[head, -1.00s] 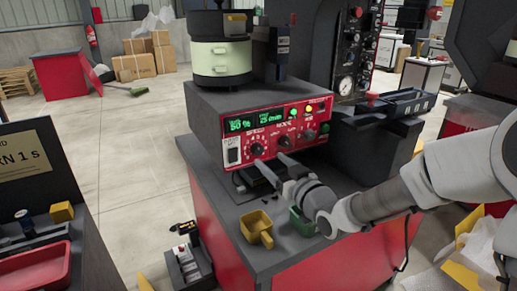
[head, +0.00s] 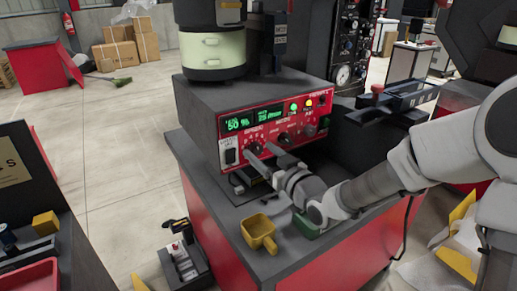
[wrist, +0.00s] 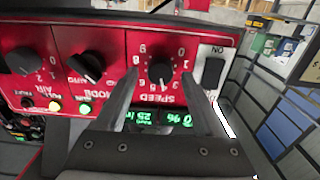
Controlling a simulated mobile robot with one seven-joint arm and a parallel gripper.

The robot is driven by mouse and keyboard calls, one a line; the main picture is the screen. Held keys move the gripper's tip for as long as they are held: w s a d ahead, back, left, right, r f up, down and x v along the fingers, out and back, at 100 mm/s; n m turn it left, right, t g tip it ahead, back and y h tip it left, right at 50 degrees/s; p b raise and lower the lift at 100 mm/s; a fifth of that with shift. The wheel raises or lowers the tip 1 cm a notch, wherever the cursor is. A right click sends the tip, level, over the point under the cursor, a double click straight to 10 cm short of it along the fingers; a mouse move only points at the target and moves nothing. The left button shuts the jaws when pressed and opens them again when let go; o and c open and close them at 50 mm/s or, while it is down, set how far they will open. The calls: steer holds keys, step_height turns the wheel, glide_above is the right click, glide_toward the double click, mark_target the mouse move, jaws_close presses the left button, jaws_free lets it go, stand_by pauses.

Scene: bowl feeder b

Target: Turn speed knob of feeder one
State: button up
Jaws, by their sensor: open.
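The red control panel (head: 240,124) of the feeder carries a black speed knob (wrist: 158,76), ringed by a number scale and marked SPEED upside down in the wrist view. My gripper (head: 259,147) is open in front of it. In the wrist view, one finger (wrist: 122,98) is on each side of the knob, with gaps visible between fingers and knob. Whether the fingertips touch the panel I cannot tell. The green display (head: 252,119) reads 50 %. It also shows in the wrist view (wrist: 160,117).
The mode knob (wrist: 86,66) and air knob (wrist: 22,60) sit beside the speed knob. A switch (wrist: 213,72) is on its other side. Lit buttons (head: 308,102) are at the panel's right. A yellow scoop (head: 260,232) lies on the bench below.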

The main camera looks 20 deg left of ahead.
steer(key=shift+w+a, duration=0.1)
stand_by(0.3)
jaws_close()
stand_by(0.4)
steer(key=shift+m+p, duration=1.1)
steer(key=shift+m, duration=1.8)
